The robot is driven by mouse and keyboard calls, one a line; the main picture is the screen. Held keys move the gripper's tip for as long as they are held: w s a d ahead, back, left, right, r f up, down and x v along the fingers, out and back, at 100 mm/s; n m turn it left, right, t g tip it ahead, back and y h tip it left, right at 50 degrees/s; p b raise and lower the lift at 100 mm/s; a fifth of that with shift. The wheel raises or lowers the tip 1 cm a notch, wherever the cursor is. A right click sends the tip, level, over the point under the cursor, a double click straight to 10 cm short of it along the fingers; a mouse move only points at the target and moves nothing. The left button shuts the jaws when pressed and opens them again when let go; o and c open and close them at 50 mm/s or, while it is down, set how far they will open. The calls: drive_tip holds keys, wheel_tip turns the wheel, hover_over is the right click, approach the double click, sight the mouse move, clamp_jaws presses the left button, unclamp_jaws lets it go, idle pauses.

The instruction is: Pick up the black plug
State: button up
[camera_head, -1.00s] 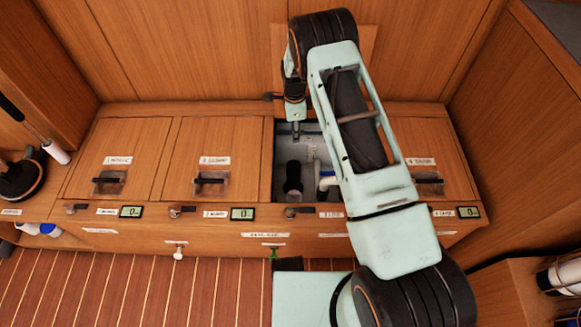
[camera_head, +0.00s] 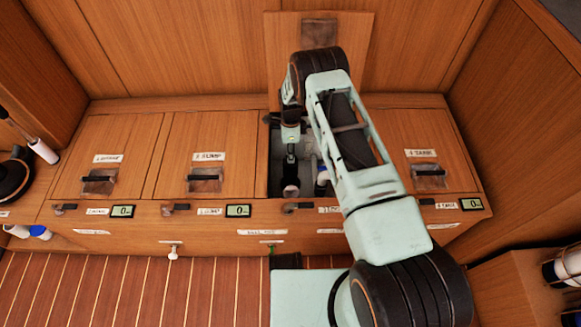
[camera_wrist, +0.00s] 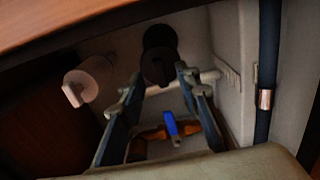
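The black plug (camera_wrist: 159,52) shows in the wrist view as a dark round piece with a narrower lower part, at the back of an open locker compartment. My gripper (camera_wrist: 160,84) is open, with one finger on each side of the plug's lower end; I cannot tell whether they touch it. In the head view my gripper (camera_head: 291,158) reaches down into the compartment, and the plug is hard to make out in the shadow below it.
A white fitting (camera_wrist: 90,80) stands left of the plug. A blue-handled valve (camera_wrist: 171,124) shows between my fingers, and a dark blue hose (camera_wrist: 268,60) runs at the right. The compartment's wooden lid (camera_head: 278,45) stands raised behind. Closed lids (camera_head: 207,140) flank the narrow opening.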

drive_tip(key=shift+f, duration=0.95)
drive_tip(key=shift+r, duration=0.1)
clamp_jaws()
wheel_tip(320, 180, up, 10)
drive_tip(key=p, duration=0.3)
drive_tip(key=shift+r, duration=0.15)
